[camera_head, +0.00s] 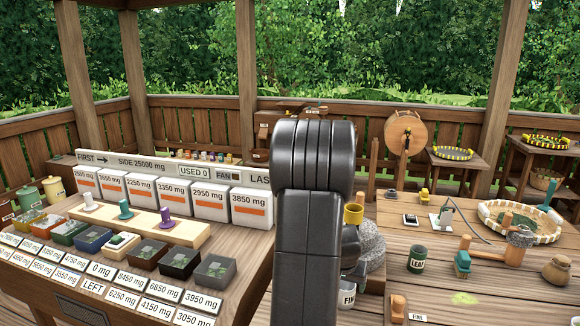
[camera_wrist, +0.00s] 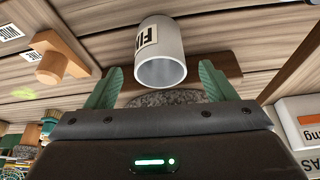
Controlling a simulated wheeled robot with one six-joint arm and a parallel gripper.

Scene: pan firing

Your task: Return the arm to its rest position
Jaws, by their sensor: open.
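My black arm (camera_head: 308,230) stands upright in the middle of the head view and hides part of the tables behind it. My gripper (camera_wrist: 161,68) shows in the wrist view with its two green fingers spread apart. A white cup labelled "FINE" (camera_wrist: 162,45) appears in the gap between the fingertips, with clear space on both sides. The fingers do not touch it, and I cannot tell how far off it is. The cup also shows partly in the head view (camera_head: 347,300), beside my arm.
At left, a table holds labelled boxes (camera_head: 228,206), dark trays (camera_head: 214,270) and weight cards. At right, a wooden table carries a LEAF cup (camera_head: 417,259), a clay pot (camera_head: 556,270) and a woven basket (camera_head: 543,236). A grey stone piece (camera_head: 370,245) stands close beside my arm.

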